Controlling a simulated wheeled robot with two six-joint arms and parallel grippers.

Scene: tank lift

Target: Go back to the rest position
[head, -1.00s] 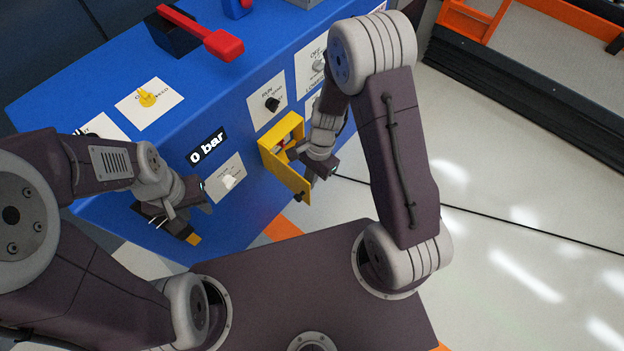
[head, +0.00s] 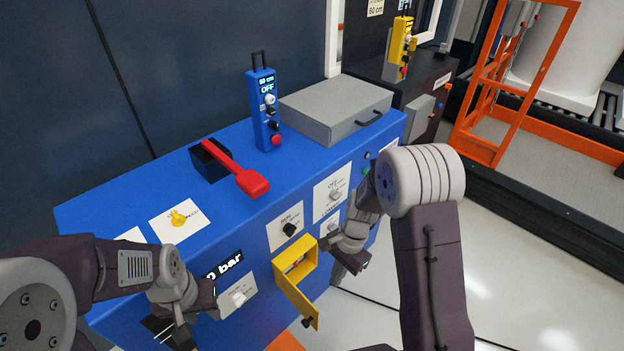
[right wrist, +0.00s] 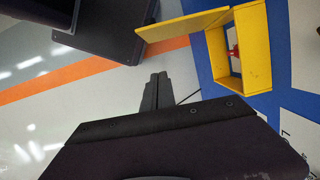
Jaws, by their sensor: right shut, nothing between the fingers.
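My right gripper (head: 337,277) is beside the open yellow box on the blue console's front, to its right and apart from it. In the right wrist view its two dark fingers (right wrist: 156,92) are together with nothing between them. My left gripper (head: 172,332) hangs low in front of the console at the left, near the white switch (head: 238,299). Its fingers are dark and partly cut off by the lower picture edge, so their opening is unclear.
The yellow box (head: 309,258) has its door (head: 296,301) hanging open outward, close to my right gripper. The blue console (head: 140,196) carries a red lever (head: 236,171), a blue pendant (head: 264,110) and a grey case (head: 335,107). Pale floor (head: 530,270) is free at the right.

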